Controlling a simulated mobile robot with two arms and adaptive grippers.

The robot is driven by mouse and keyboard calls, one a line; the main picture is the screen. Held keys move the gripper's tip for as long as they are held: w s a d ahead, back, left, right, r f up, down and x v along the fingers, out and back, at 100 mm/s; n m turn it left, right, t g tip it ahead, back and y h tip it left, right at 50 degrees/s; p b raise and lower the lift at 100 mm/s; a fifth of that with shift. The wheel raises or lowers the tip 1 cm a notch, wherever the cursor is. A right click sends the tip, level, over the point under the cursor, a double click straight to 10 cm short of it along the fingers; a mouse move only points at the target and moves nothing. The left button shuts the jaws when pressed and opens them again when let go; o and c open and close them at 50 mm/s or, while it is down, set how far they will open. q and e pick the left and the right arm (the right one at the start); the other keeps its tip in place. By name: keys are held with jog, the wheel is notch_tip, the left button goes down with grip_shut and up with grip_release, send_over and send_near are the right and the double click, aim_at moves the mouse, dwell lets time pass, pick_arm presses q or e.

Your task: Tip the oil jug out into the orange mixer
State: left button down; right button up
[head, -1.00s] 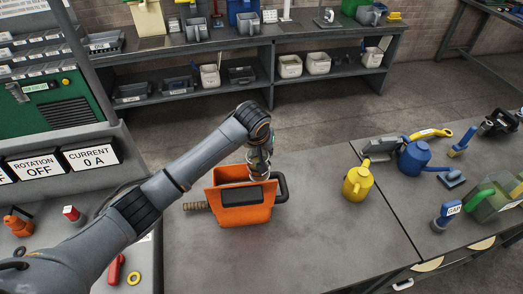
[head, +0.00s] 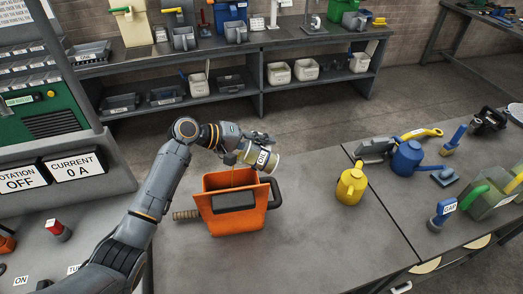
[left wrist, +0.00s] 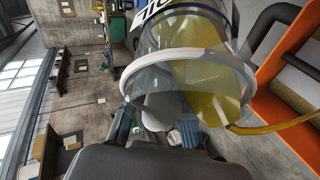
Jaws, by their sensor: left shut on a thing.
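The orange mixer (head: 228,222) is an open tub with a dark handle on its right side, standing on the grey bench. The oil jug (head: 264,159) is clear with a white OIL label and lies tipped above the mixer's back rim. My left gripper (head: 240,147) is shut on it. In the left wrist view, the clear jug (left wrist: 175,65) holds yellow oil, and a yellow stream (left wrist: 280,125) runs from its lip toward the orange mixer (left wrist: 270,75). The stream's landing spot is hidden there. My right gripper is not in view.
A yellow can (head: 351,186) stands right of the mixer, with a blue can (head: 408,158) beyond it. A wooden-looking grip (head: 187,214) sticks out left of the mixer. The bench in front of the mixer is clear. A control panel (head: 45,175) stands at left.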

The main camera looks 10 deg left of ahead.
pick_arm(q)
jog(key=r+n+t+h+b, duration=0.1)
jog(key=h+b, duration=0.2)
jog(key=b, duration=0.2)
jog(key=a+r+n+t+h+b, duration=0.1)
jog(key=r+n+h+b, duration=0.1)
jog(key=b, duration=0.3)
jog(key=a+r+n+t+h+b, duration=0.1)
jog(key=t+h+b, duration=0.1)
jog(key=b, duration=0.3)
jog(key=shift+a+r+n+h+b, duration=0.2)
jog(key=shift+n+h+b, duration=0.2)
jog(key=shift+h, duration=0.5)
jog(key=shift+a+r+n+t+h+b, duration=0.3)
jog(key=shift+n+t+b, duration=0.15)
jog(key=shift+b, duration=0.25)
